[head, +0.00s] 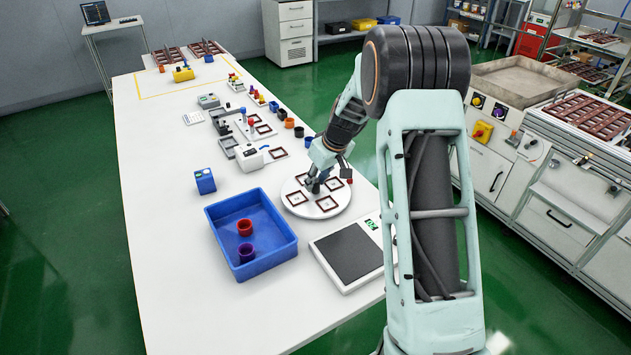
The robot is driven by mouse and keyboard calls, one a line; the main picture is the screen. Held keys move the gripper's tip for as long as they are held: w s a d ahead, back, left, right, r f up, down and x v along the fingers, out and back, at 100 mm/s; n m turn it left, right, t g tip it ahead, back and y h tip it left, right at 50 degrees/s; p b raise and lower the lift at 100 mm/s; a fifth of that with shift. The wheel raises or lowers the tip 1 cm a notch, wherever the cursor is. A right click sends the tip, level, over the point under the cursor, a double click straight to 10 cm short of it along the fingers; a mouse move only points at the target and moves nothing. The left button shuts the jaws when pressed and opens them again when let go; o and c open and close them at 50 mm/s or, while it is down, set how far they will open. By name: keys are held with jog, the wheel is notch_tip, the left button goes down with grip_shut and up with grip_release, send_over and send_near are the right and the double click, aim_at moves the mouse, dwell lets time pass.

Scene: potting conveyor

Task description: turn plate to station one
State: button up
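The plate (311,211) is a white round disc on the table, with several dark-red square frames on its top. It sits near the table's right edge, between the blue bin and my arm. My gripper (314,189) points down over the middle of the plate, at or just above its surface. I cannot tell whether it touches the plate. Its fingers are small and dark here, so whether they are open or shut is not clear. The gripper and wrist hide part of the plate's far side. No station label can be read.
A blue bin (222,212) holds a red cup (245,227) and a purple cup (246,253). A scale with a dark pad (348,252) stands in front of the plate. A blue button box (205,181) and several devices stand behind. The table's left side is clear.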

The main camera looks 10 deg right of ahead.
jog(key=shift+w+a+f, duration=0.1)
jog(key=shift+w+f, duration=0.1)
jog(key=shift+f, duration=0.3)
grip_shut()
